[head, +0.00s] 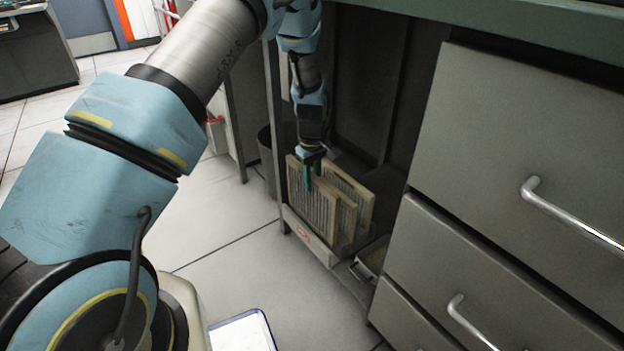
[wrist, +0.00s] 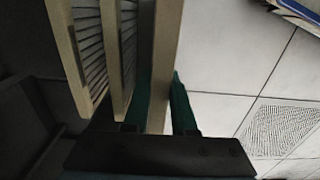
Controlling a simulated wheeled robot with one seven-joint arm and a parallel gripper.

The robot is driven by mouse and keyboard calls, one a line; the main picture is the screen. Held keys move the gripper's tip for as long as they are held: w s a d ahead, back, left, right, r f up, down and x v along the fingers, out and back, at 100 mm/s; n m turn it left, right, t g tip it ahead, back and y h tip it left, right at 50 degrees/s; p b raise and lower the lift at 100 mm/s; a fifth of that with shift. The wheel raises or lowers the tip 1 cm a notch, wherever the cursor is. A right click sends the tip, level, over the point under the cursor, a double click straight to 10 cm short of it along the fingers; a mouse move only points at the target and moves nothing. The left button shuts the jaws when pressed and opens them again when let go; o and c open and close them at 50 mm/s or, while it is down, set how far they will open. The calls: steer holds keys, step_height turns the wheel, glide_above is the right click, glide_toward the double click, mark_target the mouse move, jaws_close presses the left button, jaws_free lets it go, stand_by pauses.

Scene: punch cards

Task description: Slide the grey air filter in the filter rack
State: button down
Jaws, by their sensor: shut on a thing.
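My gripper (head: 308,178) points down under the bench and is shut on the top edge of the front filter (head: 312,207), a panel with a pale tan frame and grey pleats. In the wrist view, the green fingers of my gripper (wrist: 163,82) stand on both sides of that filter's frame (wrist: 166,40). The filter is upright at the front of the filter rack (head: 312,238), a low light-grey tray with a red mark. I cannot tell whether its bottom edge is seated in a slot.
Further framed filters (head: 358,192) stand behind the held one, close beside it; they show at left in the wrist view (wrist: 72,45). A bench leg (head: 275,125) is left of the rack, and grey drawers (head: 480,220) are at right.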

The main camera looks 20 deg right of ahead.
mark_target(312, 199)
steer(key=shift+f, duration=1.15)
steer(key=shift+f+b, duration=0.15)
steer(key=shift+b, duration=0.15)
steer(key=shift+f+b, duration=0.4)
steer(key=shift+f, duration=1.15)
steer(key=shift+f+b, duration=0.45)
steer(key=shift+f, duration=0.35)
steer(key=c, duration=0.6)
jaws_free()
steer(key=shift+c, duration=0.2)
steer(key=shift+o, duration=0.3)
